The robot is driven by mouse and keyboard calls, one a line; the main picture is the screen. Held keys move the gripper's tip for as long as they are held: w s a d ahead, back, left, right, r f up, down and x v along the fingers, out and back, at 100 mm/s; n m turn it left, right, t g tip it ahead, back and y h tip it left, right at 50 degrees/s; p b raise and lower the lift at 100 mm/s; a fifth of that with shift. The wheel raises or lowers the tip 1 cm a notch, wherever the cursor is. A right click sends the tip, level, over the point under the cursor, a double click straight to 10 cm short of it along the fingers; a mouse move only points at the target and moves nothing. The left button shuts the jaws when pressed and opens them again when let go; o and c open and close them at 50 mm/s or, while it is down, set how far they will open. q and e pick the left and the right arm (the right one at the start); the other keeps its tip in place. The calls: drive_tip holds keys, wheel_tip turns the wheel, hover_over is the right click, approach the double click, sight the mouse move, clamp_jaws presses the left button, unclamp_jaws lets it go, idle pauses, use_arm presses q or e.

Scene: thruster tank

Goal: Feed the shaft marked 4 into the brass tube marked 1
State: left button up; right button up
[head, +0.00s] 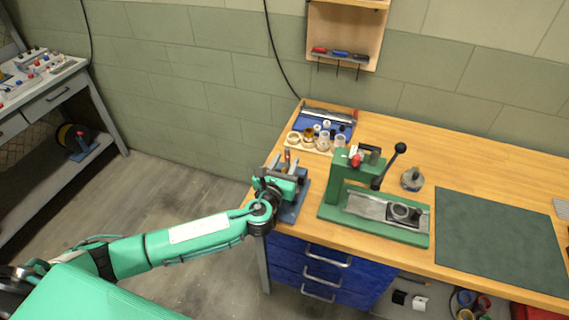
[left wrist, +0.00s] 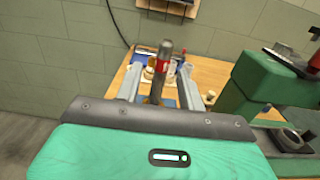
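An upright dark rod with a red band (left wrist: 162,66) stands between the fingers of my left gripper (left wrist: 161,72) in the left wrist view, with a gap on either side. Its lower part looks brownish and is partly hidden by the gripper body. I cannot read a number on it or tell whether it is the shaft marked 4. In the head view my left gripper (head: 284,175) is over a blue-grey fixture (head: 293,209) at the bench's left end, with a small reddish upright piece (head: 287,156) beside it. I cannot pick out the brass tube marked 1 for certain. My right gripper is not in view.
A blue tray with a pale rack of rings and cylinders (head: 316,142) stands behind the fixture. A green press with a black-knobbed lever (head: 345,185) stands to its right. A dark green mat (head: 500,240) lies clear on the wooden bench (head: 450,165).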

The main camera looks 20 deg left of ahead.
use_arm(q)
drive_tip(key=shift+s, duration=0.15)
drive_tip(key=s+b, duration=0.3)
drive_tip(key=s, duration=0.9)
drive_tip(key=shift+s+a+b, duration=0.15)
drive_tip(key=shift+s+b, duration=0.15)
drive_tip(key=shift+s, duration=0.5)
